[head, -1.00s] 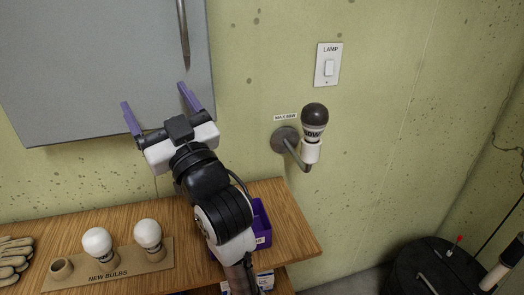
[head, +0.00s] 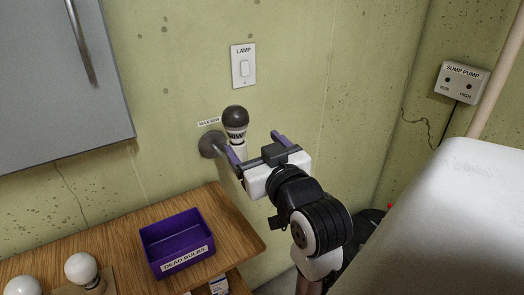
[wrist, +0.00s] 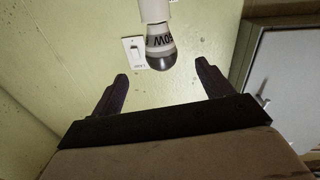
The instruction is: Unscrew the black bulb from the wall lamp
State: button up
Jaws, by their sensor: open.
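The black bulb (head: 236,118) has a dark dome and a white printed collar. It sits upright in the white socket of the wall lamp (head: 211,145), whose grey round mount is on the green wall. My gripper (head: 254,146) is open and empty, just right of and below the bulb in the head view, its purple fingers pointing toward the lamp. In the wrist view the bulb (wrist: 160,50) appears upside down, between and beyond the open fingers (wrist: 162,72). No contact with the bulb shows. The lower socket is partly hidden behind a finger.
A purple bin (head: 178,240) labelled DEAD BULBS stands on the wooden bench (head: 130,225). White bulbs (head: 81,268) are at lower left. A LAMP switch (head: 243,66) is above the bulb. A grey cabinet (head: 60,80) hangs at left; a sump pump box (head: 462,82) is at right.

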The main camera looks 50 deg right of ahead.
aim_at(244, 127)
jog(key=p+x, duration=0.2)
jog(key=x, duration=0.7)
jog(key=shift+w+r+p, duration=0.1)
jog(key=shift+w+p, duration=0.05)
jog(key=shift+p, duration=0.15)
jog(key=shift+w+d, duration=0.3)
jog(key=shift+w, duration=0.35)
jog(key=shift+c, duration=0.3)
jog(key=c, duration=1)
jog(key=shift+d+n+t+y+b, duration=0.1)
jog(key=shift+n+t+y+b, duration=0.5)
jog(key=shift+y, duration=0.6)
jog(key=shift+n+y+b, duration=0.35)
jog(key=shift+n+y, duration=0.75)
jog(key=shift+y, duration=0.3)
